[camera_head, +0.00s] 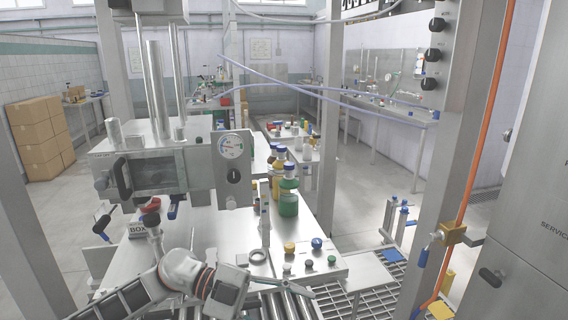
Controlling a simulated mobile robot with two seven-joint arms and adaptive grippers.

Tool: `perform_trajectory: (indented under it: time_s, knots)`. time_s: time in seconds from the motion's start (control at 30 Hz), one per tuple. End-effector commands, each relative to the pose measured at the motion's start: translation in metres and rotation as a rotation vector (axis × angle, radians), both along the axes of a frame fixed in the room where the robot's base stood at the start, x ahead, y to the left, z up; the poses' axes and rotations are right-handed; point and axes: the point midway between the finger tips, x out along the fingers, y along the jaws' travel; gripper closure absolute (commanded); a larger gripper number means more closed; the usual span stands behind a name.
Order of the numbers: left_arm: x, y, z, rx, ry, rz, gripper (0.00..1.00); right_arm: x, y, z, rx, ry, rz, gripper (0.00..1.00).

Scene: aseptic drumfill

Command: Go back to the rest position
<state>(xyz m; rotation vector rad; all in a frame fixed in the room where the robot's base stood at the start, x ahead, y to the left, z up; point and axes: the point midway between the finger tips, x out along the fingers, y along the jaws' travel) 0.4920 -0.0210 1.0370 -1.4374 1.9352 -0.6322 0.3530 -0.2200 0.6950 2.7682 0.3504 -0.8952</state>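My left arm comes in at the bottom left, with a white and red wrist joint over the front of the steel work table (205,240). Beyond the wrist is my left gripper (290,285), near the row of coloured buttons (310,254). It is seen edge-on, so its finger opening cannot be made out, and nothing is clearly held in it. My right gripper is not in view.
A steel machine with a glass window (155,173) and a round gauge (231,146) stands on the table. Rollers (285,306) lie below; a steel post and orange hose (480,120) stand right.

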Motion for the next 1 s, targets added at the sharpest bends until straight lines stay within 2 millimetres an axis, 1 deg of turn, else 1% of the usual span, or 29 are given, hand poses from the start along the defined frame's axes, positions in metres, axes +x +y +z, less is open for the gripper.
perform_trajectory:
  time_s: [0.03,0.1,0.2,0.27,0.33,0.37,0.47,0.57,0.6,0.67,0.7,0.73,0.77,0.8,0.87,0.9,0.97,1.0]
  knots:
    - [-0.006,-0.011,0.002,-0.096,0.019,0.038,0.52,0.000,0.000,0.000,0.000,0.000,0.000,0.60]
    - [-0.005,-0.020,0.009,-0.216,0.035,0.111,0.52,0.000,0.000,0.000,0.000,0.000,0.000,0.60]
    - [0.002,-0.022,0.015,-0.363,0.067,0.245,0.52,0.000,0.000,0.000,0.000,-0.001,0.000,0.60]
    - [0.009,-0.019,0.015,-0.437,0.093,0.339,0.52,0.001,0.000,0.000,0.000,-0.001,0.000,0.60]
    - [0.018,-0.009,0.010,-0.505,0.127,0.460,0.52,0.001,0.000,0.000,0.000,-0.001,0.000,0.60]
    - [0.023,-0.003,0.006,-0.528,0.143,0.516,0.52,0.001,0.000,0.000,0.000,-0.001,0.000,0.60]
    - [0.036,0.021,-0.016,-0.579,0.205,0.709,0.52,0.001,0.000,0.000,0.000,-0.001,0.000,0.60]
    - [0.043,0.052,-0.051,-0.587,0.278,0.910,0.52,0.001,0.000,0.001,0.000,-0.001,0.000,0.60]
    - [0.044,0.066,-0.068,-0.579,0.312,0.990,0.52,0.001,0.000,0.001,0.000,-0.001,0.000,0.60]
    - [0.041,0.087,-0.097,-0.553,0.363,1.109,0.52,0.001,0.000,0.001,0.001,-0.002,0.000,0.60]
    - [0.037,0.103,-0.119,-0.527,0.400,1.188,0.52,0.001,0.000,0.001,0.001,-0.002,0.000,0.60]
    - [0.032,0.114,-0.135,-0.504,0.429,1.245,0.52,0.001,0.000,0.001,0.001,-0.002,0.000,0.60]
    - [0.026,0.125,-0.152,-0.478,0.457,1.299,0.52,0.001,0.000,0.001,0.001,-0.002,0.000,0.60]
    - [0.016,0.139,-0.174,-0.440,0.494,1.366,0.52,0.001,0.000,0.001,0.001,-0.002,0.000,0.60]
    - [-0.001,0.160,-0.206,-0.376,0.550,1.457,0.52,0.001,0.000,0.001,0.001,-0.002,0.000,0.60]
    - [-0.015,0.172,-0.226,-0.330,0.585,1.510,0.52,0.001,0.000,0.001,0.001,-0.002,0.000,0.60]
    - [-0.038,0.189,-0.255,-0.260,0.638,1.580,0.52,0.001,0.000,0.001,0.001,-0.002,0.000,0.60]
    - [-0.053,0.199,-0.271,-0.215,0.671,1.620,0.52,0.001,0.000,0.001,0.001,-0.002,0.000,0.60]
